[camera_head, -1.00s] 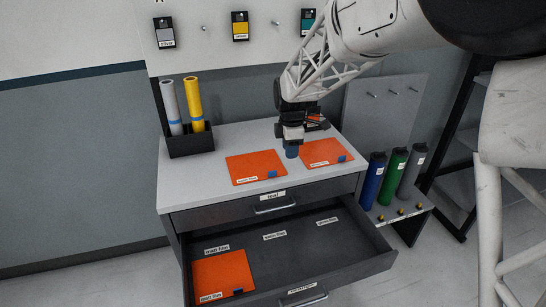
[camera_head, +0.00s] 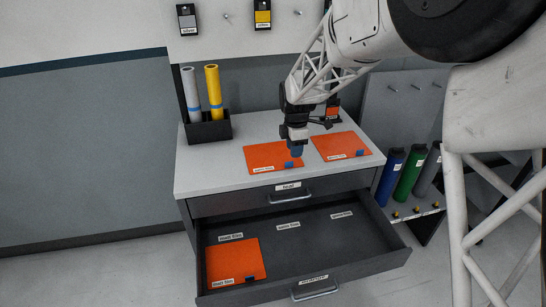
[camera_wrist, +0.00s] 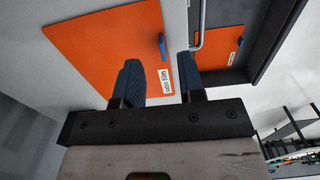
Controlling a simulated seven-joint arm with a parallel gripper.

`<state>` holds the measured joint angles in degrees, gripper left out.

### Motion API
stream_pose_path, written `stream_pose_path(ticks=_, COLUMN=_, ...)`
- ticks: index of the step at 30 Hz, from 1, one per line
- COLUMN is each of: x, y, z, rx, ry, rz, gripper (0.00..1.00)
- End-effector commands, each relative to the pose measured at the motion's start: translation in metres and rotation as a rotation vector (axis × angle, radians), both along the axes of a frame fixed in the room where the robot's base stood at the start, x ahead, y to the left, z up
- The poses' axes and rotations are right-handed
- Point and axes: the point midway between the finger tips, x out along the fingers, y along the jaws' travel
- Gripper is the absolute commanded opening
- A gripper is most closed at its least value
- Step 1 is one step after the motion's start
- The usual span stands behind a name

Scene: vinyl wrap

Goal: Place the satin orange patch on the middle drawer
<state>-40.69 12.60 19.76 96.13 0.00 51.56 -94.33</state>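Two flat orange patches, each with a small blue tab and a white label, lie on the cabinet top. The left patch (camera_head: 268,157) also shows in the wrist view (camera_wrist: 105,45), where its label appears to read "satin film". The right patch (camera_head: 340,146) lies beside it. My gripper (camera_head: 297,150) points down over the right edge of the left patch, close to its tab. In the wrist view, its two blue fingers stand apart with nothing between them, the tab just beyond. The open drawer (camera_head: 330,245) below the top drawer holds a third orange patch (camera_head: 235,262) at its left.
Small labels line the drawer's back, and its middle and right floor are bare. A closed drawer (camera_head: 240,203) is above it. A black holder (camera_head: 207,130) with grey and yellow rolls stands at the top's back left. Blue, green and grey rolls (camera_head: 410,172) stand at the right.

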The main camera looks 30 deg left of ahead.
Motion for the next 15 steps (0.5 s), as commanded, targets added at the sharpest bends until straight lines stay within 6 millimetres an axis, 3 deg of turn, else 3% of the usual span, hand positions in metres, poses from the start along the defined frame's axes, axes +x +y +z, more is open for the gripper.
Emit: stream_pose_path(ticks=15, x=-0.0005, y=-0.0001, z=-0.0083, rx=0.0, ry=0.0, rz=0.0, gripper=0.36)
